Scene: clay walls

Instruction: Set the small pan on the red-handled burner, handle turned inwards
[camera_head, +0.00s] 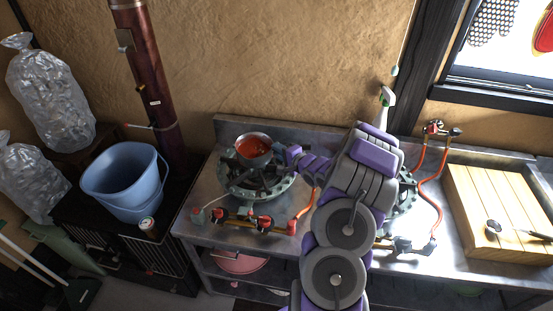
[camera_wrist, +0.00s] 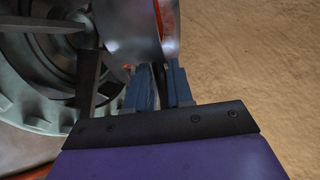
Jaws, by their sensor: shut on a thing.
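The small pan (camera_head: 268,154), metal with red-orange contents, is over the back part of the left burner (camera_head: 233,187). It looks level; I cannot tell whether it rests on the grate. This burner has red valve handles (camera_head: 262,222) at its front. My gripper (camera_head: 284,156) is at the pan's right side, shut on its handle, which points right toward the arm. In the wrist view, the gripper fingers (camera_wrist: 163,87) close around the dark handle below the pan's shiny side (camera_wrist: 128,30), with the burner (camera_wrist: 40,90) to the left.
A second burner (camera_head: 407,192) stands to the right, partly hidden by my arm. A wooden board (camera_head: 490,205) with small items lies at far right. A green-and-white bottle (camera_head: 387,98) stands behind my arm. A blue bucket (camera_head: 125,185) and a can (camera_head: 148,227) are at left.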

